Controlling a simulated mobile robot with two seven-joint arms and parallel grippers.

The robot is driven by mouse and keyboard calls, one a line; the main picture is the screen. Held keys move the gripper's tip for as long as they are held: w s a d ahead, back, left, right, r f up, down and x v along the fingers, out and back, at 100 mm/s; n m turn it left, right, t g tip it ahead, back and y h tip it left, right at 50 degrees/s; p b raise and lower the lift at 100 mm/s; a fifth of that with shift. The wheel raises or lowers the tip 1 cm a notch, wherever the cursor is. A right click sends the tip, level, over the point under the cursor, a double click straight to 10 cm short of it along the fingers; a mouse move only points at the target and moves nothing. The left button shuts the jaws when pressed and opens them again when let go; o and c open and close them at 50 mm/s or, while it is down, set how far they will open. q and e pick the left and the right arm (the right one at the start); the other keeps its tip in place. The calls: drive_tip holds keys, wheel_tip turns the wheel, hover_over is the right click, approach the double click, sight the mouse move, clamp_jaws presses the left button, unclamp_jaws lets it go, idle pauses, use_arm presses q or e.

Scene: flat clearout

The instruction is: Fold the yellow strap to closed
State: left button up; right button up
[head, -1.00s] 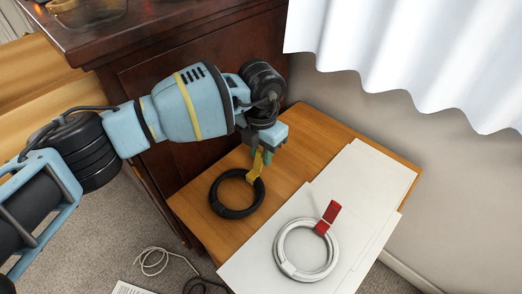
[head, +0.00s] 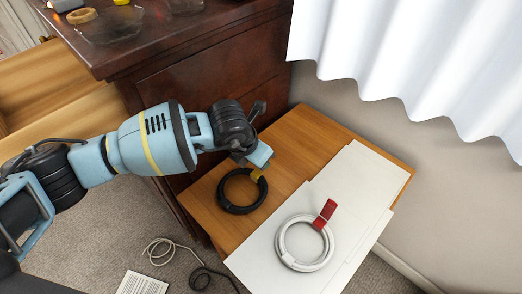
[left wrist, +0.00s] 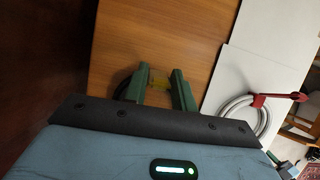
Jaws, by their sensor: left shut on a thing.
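The black coiled cable (head: 240,209) lies on the wooden top of the small table, with the yellow strap (head: 257,175) on its far right side. My left gripper (head: 260,165) is over that side of the coil, tilted, and its fingertips are mostly hidden in the head view. In the left wrist view the green fingers (left wrist: 158,86) stand on either side of the yellow strap (left wrist: 159,83), shut on it. Part of the black coil (left wrist: 123,88) shows behind the left finger. How far the strap is folded is hidden by the gripper. My right gripper is not in view.
A white coiled cable (head: 285,253) with a raised red strap (head: 325,214) lies on white sheets (head: 362,178) to the right. A dark wooden cabinet (head: 215,75) stands close behind my left arm. A thin cable (head: 157,251) lies on the carpet.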

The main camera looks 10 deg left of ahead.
use_arm(q)
drive_tip(key=shift+s+a+f+t+h, duration=0.15)
drive_tip(key=shift+s+a+t+h, duration=0.15)
drive_tip(key=shift+s+t+h, duration=0.4)
drive_tip(key=shift+w+t, duration=0.2)
drive_tip(key=shift+t, duration=0.1)
drive_tip(key=o, duration=1)
drive_tip(key=shift+c, duration=0.2)
drive_tip(key=v, duration=0.8)
drive_tip(key=shift+p, duration=0.45)
